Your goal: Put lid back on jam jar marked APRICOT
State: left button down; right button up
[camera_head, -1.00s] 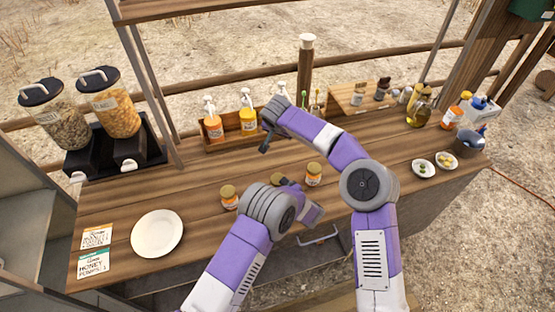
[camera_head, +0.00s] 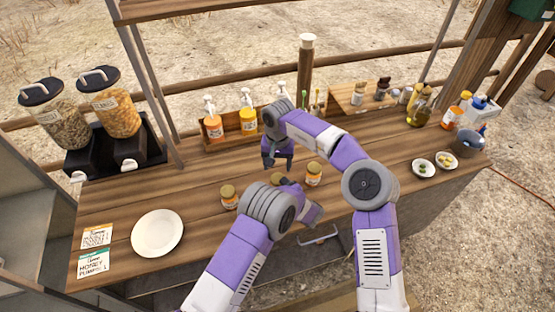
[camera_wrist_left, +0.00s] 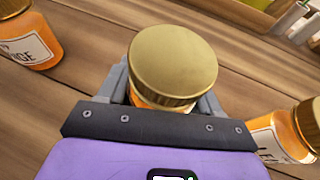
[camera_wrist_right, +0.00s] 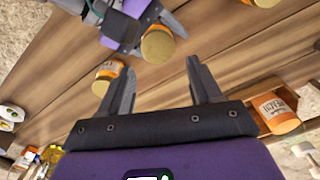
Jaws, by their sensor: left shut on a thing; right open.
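Three small orange jars with gold lids stand on the counter in the head view: a left jar (camera_head: 229,197), a middle jar (camera_head: 278,180) and a right jar (camera_head: 313,174). My left gripper (camera_wrist_left: 165,100) is shut around the middle jar, whose gold lid (camera_wrist_left: 173,62) sits on top. Its label is hidden, and I cannot read APRICOT on any jar. The left wrist view shows a jar label ending in "GE" (camera_wrist_left: 28,48) and another labelled jar (camera_wrist_left: 285,132). My right gripper (camera_head: 277,162) is open and empty, pointing down above the counter behind the jars.
A wooden tray with pump bottles (camera_head: 246,120) stands behind my right gripper. A white plate (camera_head: 157,233) and two label cards (camera_head: 95,250) lie at left. Two cereal dispensers (camera_head: 108,100) stand back left. Small bowls (camera_head: 424,168) and bottles are at right. Counter between plate and tray is clear.

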aim_at(277, 178)
notch_tip(277, 178, down, 6)
jog(key=shift+w+f, duration=0.1)
jog(key=shift+f, duration=0.05)
dwell(0.3)
jog(key=shift+a, duration=0.1)
jog(key=c, duration=0.9)
jog(key=m, duration=0.3)
jog(key=o, duration=1.1)
jog(key=shift+o, duration=0.4)
